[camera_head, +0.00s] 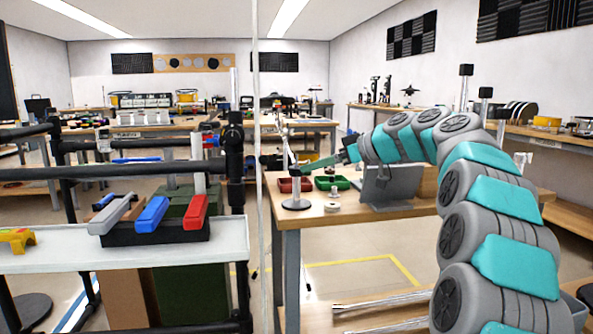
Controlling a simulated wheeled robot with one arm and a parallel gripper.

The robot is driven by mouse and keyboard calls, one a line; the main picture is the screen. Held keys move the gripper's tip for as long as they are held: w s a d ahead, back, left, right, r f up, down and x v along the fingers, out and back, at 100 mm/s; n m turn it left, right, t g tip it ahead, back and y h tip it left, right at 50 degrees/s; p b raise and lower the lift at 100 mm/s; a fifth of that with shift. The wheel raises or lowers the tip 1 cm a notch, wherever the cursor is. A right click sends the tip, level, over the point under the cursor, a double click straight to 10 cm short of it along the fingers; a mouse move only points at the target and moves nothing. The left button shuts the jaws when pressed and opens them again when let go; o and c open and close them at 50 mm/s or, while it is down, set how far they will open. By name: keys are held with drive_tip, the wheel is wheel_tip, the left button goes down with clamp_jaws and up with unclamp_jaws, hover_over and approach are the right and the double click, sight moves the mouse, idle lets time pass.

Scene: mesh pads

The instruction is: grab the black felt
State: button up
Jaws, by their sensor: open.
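I cannot pick out the black felt with certainty. On the white cart (60,257) at left, a black holder (160,234) carries a grey, a blue and a red block-shaped piece. My grey and teal arm rises at right and bends over to the left. My gripper (293,166), small at its end, is above the left part of the wooden table (345,213). It is open; its fingertips are hard to make out against the background. I see nothing held in it.
A red tray (291,185), a green tray (331,183) and a dark grey angled stand (392,187) are on the table. A thin pale pole (257,120) and black rails (120,170) stand left of it. Floor shows between cart and table.

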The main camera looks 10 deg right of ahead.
sight(298, 166)
drive_tip(key=x, duration=0.5)
drive_tip(key=shift+r+p, duration=0.3)
drive_tip(key=shift+p, duration=0.05)
clamp_jaws()
drive_tip(key=shift+r, duration=0.15)
idle(0.4)
